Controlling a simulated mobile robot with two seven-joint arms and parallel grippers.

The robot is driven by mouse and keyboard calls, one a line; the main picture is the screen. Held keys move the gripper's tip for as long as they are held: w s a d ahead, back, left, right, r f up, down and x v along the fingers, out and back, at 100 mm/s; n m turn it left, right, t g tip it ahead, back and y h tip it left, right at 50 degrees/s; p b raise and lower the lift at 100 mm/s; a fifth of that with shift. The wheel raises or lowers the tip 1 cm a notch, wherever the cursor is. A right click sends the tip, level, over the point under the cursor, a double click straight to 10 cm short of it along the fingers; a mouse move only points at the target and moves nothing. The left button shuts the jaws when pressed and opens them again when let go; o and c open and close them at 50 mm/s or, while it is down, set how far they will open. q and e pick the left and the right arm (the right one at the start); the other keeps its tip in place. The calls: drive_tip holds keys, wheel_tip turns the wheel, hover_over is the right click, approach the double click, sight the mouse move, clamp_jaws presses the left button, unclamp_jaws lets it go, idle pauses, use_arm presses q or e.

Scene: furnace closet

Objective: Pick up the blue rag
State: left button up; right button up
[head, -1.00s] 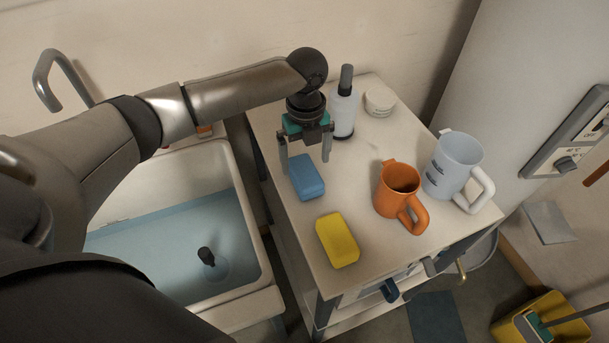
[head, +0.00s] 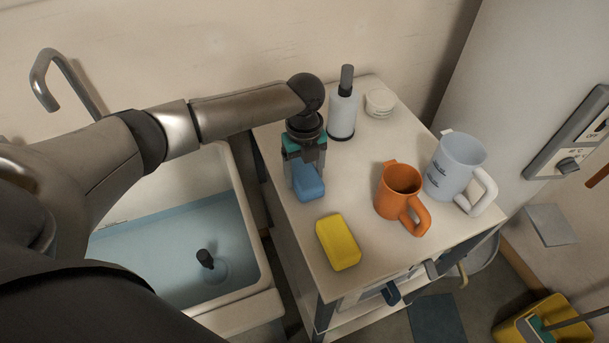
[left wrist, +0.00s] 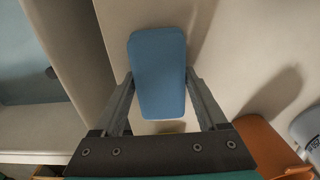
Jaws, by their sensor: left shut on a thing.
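The blue rag (head: 309,186) looks like a thick rounded block at the left side of the cabinet top. My left gripper (head: 305,172) points down over it and is shut on it, with a finger on each of its long sides. In the left wrist view the blue rag (left wrist: 158,65) lies lengthwise between the two fingers (left wrist: 159,78). I cannot tell whether it still touches the cabinet top. My right gripper is in neither view.
The cabinet top (head: 290,220) also holds a yellow block (head: 338,242), an orange mug (head: 398,192), a pale mug (head: 452,168), a spray bottle (head: 342,112) and a small white round thing (head: 380,102). A sink (head: 250,215) with water stands at the left.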

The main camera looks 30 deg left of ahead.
use_arm(q)
drive_tip(key=c, duration=0.5)
drive_tip(key=shift+r, duration=0.1)
drive_tip(key=shift+c, duration=0.2)
